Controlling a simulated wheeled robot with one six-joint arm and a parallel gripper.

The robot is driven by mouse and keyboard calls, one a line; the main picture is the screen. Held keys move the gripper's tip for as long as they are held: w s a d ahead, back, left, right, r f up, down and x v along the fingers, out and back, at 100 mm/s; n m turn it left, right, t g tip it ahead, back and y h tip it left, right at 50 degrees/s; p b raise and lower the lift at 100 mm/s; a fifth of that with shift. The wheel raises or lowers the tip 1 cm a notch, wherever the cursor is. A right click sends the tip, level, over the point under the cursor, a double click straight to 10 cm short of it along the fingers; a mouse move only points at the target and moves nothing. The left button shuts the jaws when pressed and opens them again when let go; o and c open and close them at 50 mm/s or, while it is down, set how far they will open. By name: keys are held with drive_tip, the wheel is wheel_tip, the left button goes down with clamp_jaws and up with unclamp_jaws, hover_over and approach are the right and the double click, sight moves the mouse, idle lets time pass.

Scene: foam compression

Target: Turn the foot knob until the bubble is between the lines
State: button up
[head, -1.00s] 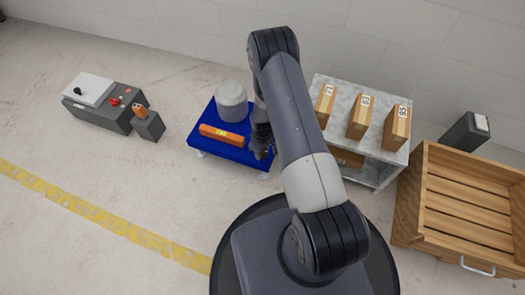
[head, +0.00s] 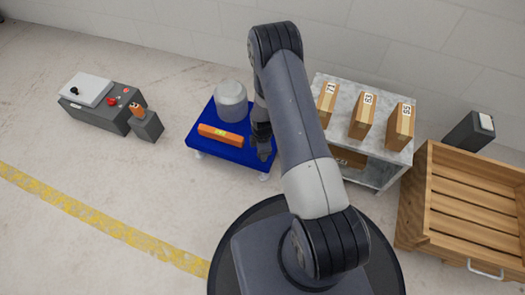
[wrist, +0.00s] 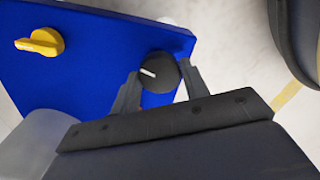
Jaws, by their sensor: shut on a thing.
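A black round knob with a white pointer line (wrist: 157,74) sits on the blue platform (wrist: 95,70) in the wrist view. My gripper (wrist: 158,88) has a finger on each side of this knob and is shut on it. In the head view my gripper (head: 264,152) is low over the right part of the blue platform (head: 232,151), and the knob is hidden there. An orange level (head: 220,134) lies on the platform, left of my gripper. Its yellow-green vial shows, but the bubble is too small to make out.
A grey cylinder (head: 231,101) stands on the platform behind the level. A yellow knob (wrist: 43,42) is at the platform's far left in the wrist view. A shelf (head: 386,155) with boxes and a wooden crate (head: 465,215) stand to the right. A control box (head: 103,105) is at left.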

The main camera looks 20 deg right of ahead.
drive_tip(key=shift+n, duration=0.4)
drive_tip(key=o, duration=1)
wheel_tip(320, 180, up, 11)
drive_tip(key=p, duration=0.4)
drive_tip(key=shift+f, duration=0.15)
wheel_tip(320, 180, down, 11)
drive_tip(key=b, duration=0.4)
drive_tip(key=shift+m, duration=0.3)
